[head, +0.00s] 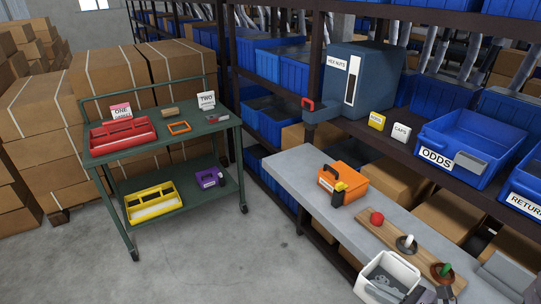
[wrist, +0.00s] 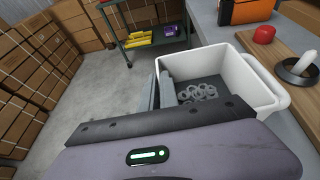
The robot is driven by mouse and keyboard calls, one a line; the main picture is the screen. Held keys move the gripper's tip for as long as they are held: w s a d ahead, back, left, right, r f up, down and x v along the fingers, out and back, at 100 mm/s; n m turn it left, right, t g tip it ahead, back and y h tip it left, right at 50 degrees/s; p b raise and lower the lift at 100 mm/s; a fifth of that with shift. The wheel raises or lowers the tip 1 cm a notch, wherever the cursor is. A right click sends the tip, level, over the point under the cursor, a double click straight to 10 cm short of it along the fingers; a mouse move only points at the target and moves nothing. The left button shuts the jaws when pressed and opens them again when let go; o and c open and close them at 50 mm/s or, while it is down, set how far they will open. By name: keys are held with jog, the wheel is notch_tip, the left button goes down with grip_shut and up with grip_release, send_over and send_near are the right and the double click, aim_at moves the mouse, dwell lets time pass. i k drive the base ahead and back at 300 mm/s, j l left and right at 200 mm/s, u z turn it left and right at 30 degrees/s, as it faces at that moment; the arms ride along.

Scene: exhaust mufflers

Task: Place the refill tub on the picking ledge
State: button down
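The refill tub (head: 388,277) is a white open bin at the bottom of the head view, by the front edge of the grey picking ledge (head: 290,178). In the wrist view the tub (wrist: 262,80) holds several grey metal rings (wrist: 198,93). My gripper (wrist: 160,90) has its two grey fingers close together, one on each side of the tub's near left wall, and looks shut on it. The tub appears roughly upright. I cannot tell whether its base touches the ledge. In the head view the fingertips are not clear.
On the ledge stand an orange case (head: 342,184) and a wooden board (head: 410,245) with a red knob (head: 376,218) and upright pegs. A blue ODDS bin (head: 465,145) sits on the shelf above. A green cart (head: 160,140) stands left. Bare ledge lies left of the case.

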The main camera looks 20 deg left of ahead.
aim_at(303, 164)
jog(key=i+j+u, duration=0.7)
jog(key=i+j, duration=0.15)
jog(key=i+j+u, duration=0.35)
jog(key=i+u, duration=0.4)
jog(key=i, duration=0.2)
